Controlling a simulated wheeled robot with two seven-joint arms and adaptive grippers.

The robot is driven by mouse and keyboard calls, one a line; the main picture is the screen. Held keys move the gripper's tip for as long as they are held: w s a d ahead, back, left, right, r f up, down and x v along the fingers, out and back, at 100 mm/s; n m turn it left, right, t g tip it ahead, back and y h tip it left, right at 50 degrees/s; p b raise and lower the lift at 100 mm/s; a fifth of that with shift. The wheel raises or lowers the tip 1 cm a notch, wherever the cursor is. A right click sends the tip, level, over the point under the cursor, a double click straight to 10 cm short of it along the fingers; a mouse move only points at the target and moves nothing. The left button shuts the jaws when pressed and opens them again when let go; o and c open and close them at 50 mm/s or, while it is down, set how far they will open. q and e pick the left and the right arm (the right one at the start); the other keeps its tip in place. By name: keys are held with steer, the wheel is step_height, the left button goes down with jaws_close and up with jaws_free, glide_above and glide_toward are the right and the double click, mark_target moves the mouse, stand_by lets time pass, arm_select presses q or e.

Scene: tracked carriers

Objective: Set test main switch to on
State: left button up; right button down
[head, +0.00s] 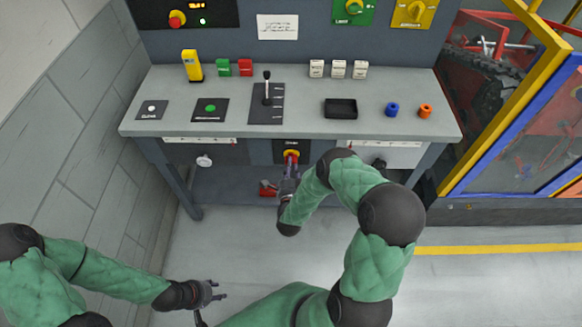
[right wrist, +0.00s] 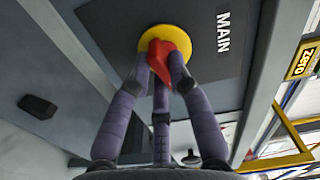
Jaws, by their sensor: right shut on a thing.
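The main switch is a red knob on a yellow disc, set on a dark panel below the front edge of the bench; it shows in the head view (head: 291,153) and in the right wrist view (right wrist: 158,46). The word MAIN is printed beside it in the right wrist view. My right gripper (head: 289,172) is at the switch, its fingers (right wrist: 162,80) shut on the red knob and partly hiding it. The knob's exact setting is hard to read. My left gripper (head: 206,293) hangs low at the left, away from the bench, with its fingers apart.
The grey bench (head: 225,80) carries a lever (head: 267,85), a green button (head: 210,108), a black tray (head: 340,109), small coloured blocks and rings. A red object (head: 268,188) lies on the lower shelf. A yellow and blue framed guard (head: 510,110) stands at the right.

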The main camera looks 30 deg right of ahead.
steer(key=shift+m, duration=1.2)
steer(key=shift+a+b, duration=0.1)
steer(key=shift+b, duration=0.2)
steer(key=c, duration=1.1)
jaws_free()
steer(key=shift+m, duration=0.3)
steer(key=shift+c, duration=0.2)
steer(key=v, duration=1.2)
